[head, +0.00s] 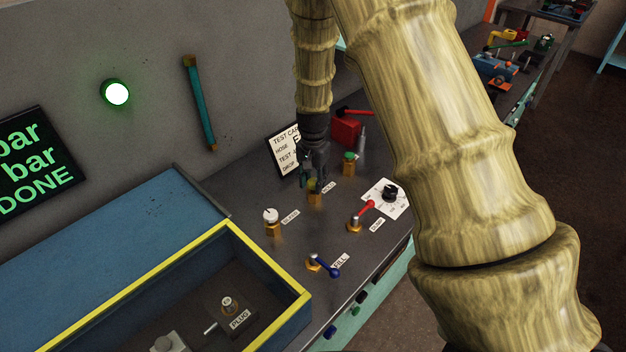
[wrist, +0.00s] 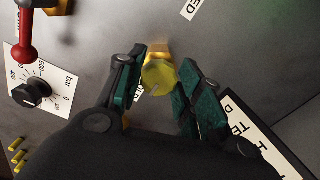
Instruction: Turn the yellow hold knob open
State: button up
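The yellow hold knob (wrist: 158,76) shows in the wrist view with a pale pointer line on its face. It stands on a brass fitting on the bench. My gripper (wrist: 163,68) has one teal-padded finger on each side of the knob. Little or no gap shows between the fingers and the knob, and I cannot tell whether they press on it. In the head view my gripper (head: 316,182) is lowered over the hold fitting (head: 315,200), and it hides most of the knob. The hold label (head: 328,187) is beside it.
A white-topped knob (head: 270,216), a red lever (head: 362,212), a blue lever (head: 325,266), a green knob (head: 350,158) and a black dial (head: 390,193) stand close around. A yellow-rimmed box (head: 300,310) is at front left. A green lamp (head: 117,94) glows on the wall.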

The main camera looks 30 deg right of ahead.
jog(key=shift+c, duration=0.8)
jog(key=shift+n, duration=0.3)
jog(key=n, duration=0.8)
jog(key=shift+d+n, duration=0.15)
jog(key=shift+n, duration=0.25)
jog(key=n, duration=0.4)
jog(key=shift+n, duration=0.3)
jog(key=shift+d+n, duration=0.15)
jog(key=shift+n, duration=1.85)
